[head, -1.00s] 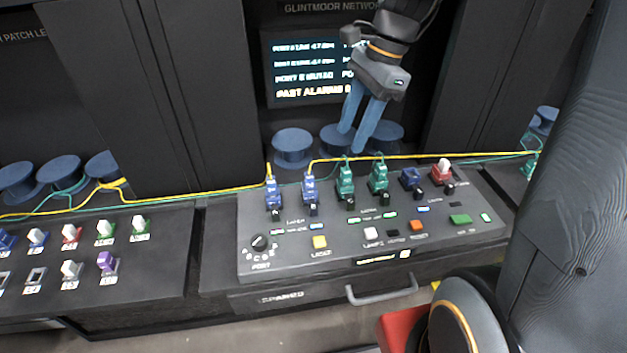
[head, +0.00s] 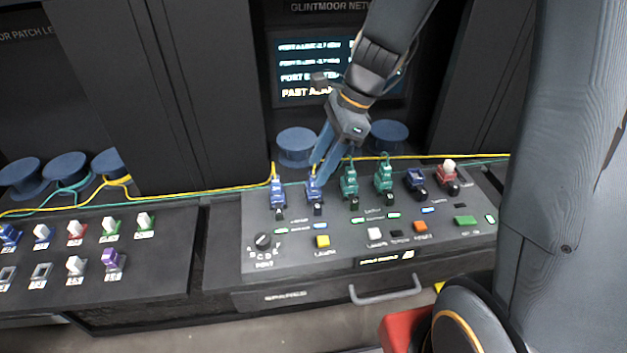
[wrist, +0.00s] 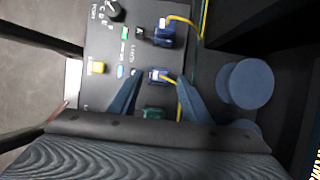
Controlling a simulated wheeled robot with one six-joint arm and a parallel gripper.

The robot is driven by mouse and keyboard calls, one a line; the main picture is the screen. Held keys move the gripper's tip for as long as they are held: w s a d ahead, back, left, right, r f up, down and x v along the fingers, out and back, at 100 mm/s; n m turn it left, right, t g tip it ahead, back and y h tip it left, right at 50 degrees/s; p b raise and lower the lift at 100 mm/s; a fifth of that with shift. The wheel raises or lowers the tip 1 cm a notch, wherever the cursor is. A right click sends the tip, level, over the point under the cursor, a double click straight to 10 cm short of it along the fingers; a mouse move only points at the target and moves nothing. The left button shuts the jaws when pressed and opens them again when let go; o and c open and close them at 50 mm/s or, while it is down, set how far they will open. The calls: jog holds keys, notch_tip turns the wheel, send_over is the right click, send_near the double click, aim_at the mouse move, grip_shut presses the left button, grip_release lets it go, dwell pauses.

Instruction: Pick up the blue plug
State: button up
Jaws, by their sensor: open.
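Two blue plugs sit in the sloped console, each with a yellow fibre. The left one (head: 277,191) stands clear of my gripper. The right one (head: 314,190) is just below my gripper (head: 319,178). In the wrist view this plug (wrist: 160,75) lies between the spread fingertips (wrist: 158,79), with a gap on either side. My gripper is open and empty. The other blue plug (wrist: 163,37) is beyond it in the wrist view. The fingers partly hide the right plug's top in the head view.
Green plugs (head: 349,183), a dark blue plug (head: 416,181) and a red plug (head: 448,175) stand to the right on the console. Yellow and green fibres run behind. Blue spools (head: 297,146) stand at the back. A left panel holds more plugs, including a purple one (head: 113,260).

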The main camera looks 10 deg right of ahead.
jog(key=shift+x, duration=1.3)
jog(key=c, duration=1)
